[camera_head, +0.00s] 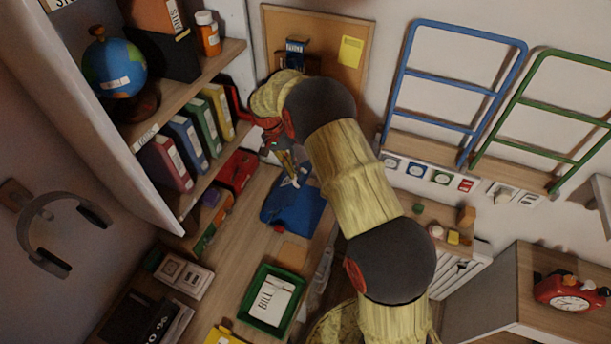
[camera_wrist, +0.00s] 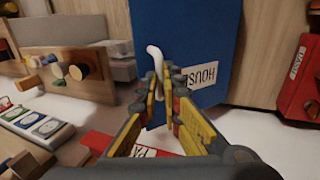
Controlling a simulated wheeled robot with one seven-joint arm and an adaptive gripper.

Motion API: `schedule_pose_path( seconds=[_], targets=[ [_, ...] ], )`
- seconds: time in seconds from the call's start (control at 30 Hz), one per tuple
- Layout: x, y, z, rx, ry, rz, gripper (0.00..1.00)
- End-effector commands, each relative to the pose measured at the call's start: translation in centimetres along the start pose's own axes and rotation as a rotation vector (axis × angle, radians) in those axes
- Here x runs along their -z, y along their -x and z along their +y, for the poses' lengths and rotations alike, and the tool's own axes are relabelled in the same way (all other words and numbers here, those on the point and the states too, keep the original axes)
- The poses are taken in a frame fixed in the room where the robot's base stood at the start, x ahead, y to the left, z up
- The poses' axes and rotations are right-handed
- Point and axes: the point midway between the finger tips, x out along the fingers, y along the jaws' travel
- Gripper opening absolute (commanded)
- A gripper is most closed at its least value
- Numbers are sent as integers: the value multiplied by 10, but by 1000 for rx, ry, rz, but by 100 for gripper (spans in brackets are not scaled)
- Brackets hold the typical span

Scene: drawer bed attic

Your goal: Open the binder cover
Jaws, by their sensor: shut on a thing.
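The blue binder (camera_head: 293,208) lies on the desk below my arm. In the wrist view its blue cover (camera_wrist: 190,35) fills the upper middle, with a white label reading "HOUS…" (camera_wrist: 200,76) partly hidden by my fingers. A curved white tab (camera_wrist: 154,58) sticks out between my fingertips, in front of the cover. My gripper (camera_wrist: 161,90) is shut on this tab; it also shows above the binder in the head view (camera_head: 291,170). Where the tab joins the binder is hidden.
A green tray (camera_head: 247,313) with a bill stands nearer on the desk. A shelf (camera_head: 140,130) with several upright binders is at left. A red case (camera_head: 237,171) lies beside the blue binder. In the wrist view a wooden board with pegs (camera_wrist: 45,72) is at left.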

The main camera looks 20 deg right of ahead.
Motion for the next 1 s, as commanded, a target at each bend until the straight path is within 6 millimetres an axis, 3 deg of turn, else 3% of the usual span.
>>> schedule_pose_path(
  seconds=[0.03,0.53,0.83,1.0],
  targets=[
    [-1,7,-7,0,3,0,0],
    [-1,2,-4,1,1,-2,27],
    [-1,3,-4,1,1,-2,27],
    [0,19,-5,3,1,1,27]
  ],
)
